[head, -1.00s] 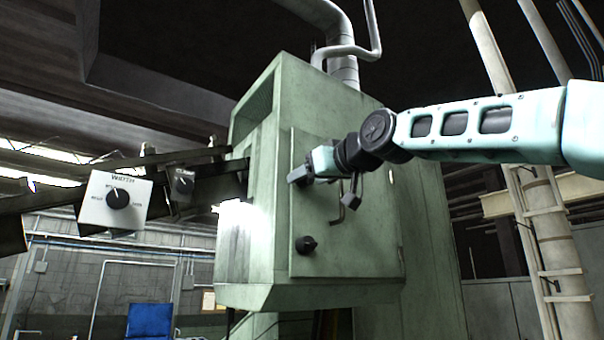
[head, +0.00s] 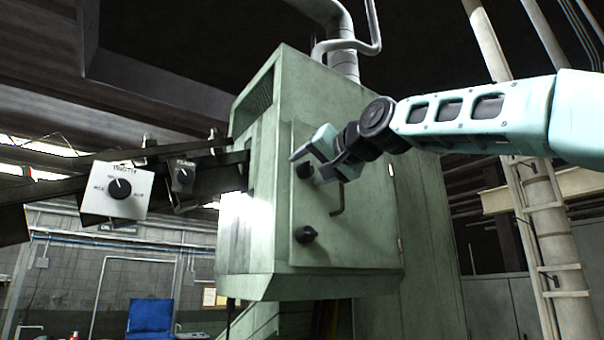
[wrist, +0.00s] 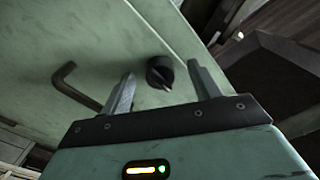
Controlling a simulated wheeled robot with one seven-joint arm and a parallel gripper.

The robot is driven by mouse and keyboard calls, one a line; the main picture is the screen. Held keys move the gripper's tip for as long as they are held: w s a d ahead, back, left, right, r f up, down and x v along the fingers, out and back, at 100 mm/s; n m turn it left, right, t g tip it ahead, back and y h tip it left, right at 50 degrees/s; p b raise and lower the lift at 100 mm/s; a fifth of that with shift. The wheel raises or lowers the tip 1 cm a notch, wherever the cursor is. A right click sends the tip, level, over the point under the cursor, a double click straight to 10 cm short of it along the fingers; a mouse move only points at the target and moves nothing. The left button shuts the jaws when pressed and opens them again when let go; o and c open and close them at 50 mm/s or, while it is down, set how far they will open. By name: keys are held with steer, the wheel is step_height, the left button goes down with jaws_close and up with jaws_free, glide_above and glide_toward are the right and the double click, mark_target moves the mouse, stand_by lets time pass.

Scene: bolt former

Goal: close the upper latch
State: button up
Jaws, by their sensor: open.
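The upper latch is a round black knob (head: 304,170) near the left edge of the green door (head: 362,255), partly hidden by my gripper (head: 308,166) in the head view. A matching lower latch (head: 305,234) is below it, and a dark bent handle (head: 338,200) is to its right. In the wrist view my open gripper (wrist: 161,70) has one finger on each side of the upper latch (wrist: 160,72), with visible gaps. The knob's pointed end faces down and slightly right there. The bent handle (wrist: 76,86) is left of the fingers. I cannot tell whether the fingertips touch the door.
A white dial box (head: 117,189) and a smaller dark dial box (head: 183,178) hang on dark rails left of the cabinet. A ladder (head: 556,250) stands at the right. Open air lies in front of the door's lower half.

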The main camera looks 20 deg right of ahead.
jaws_close()
steer(key=n+p, duration=0.1)
steer(key=n, duration=1)
jaws_free()
